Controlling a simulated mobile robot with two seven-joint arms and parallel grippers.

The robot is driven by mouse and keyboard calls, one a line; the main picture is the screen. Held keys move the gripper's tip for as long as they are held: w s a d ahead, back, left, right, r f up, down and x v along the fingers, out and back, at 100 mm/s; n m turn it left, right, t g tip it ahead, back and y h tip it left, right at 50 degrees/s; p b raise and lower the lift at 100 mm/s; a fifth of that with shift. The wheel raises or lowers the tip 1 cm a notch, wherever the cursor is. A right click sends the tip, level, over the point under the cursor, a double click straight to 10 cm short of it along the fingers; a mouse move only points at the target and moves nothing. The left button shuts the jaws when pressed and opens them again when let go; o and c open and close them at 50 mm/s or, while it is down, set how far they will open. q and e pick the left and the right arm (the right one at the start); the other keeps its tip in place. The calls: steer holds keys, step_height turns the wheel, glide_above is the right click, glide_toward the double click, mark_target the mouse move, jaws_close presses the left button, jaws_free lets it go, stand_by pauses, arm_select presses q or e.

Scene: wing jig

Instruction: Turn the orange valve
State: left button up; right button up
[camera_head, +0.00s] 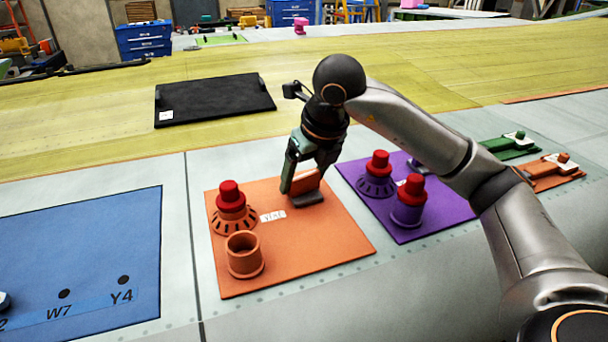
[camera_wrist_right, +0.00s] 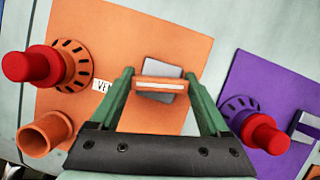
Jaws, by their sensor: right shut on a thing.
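The orange valve (camera_head: 303,182) is an orange block-like handle on a dark grey base, at the back right part of the orange panel (camera_head: 330,250). My right gripper (camera_head: 300,180) reaches down over it, with green fingers on either side. In the right wrist view, the valve handle (camera_wrist_right: 160,84) lies between the two fingertips of the right gripper (camera_wrist_right: 160,80), which is shut on it. The grey base (camera_wrist_right: 155,65) shows partly behind the handle. My left gripper is not in view.
On the orange panel stand a red-topped orange knob (camera_head: 230,197) and an open orange cup (camera_head: 244,256). A purple panel (camera_head: 430,226) with red-topped parts lies to the right, under my arm. A blue panel (camera_head: 90,255) lies left. A black mat (camera_head: 215,100) lies behind.

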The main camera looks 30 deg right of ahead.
steer(key=shift+m+h, duration=0.5)
steer(key=shift+m, duration=0.7)
steer(key=o, duration=1.2)
steer(key=shift+p+v, duration=1.3)
steer(key=shift+v, duration=4.95)
steer(key=shift+w, duration=0.15)
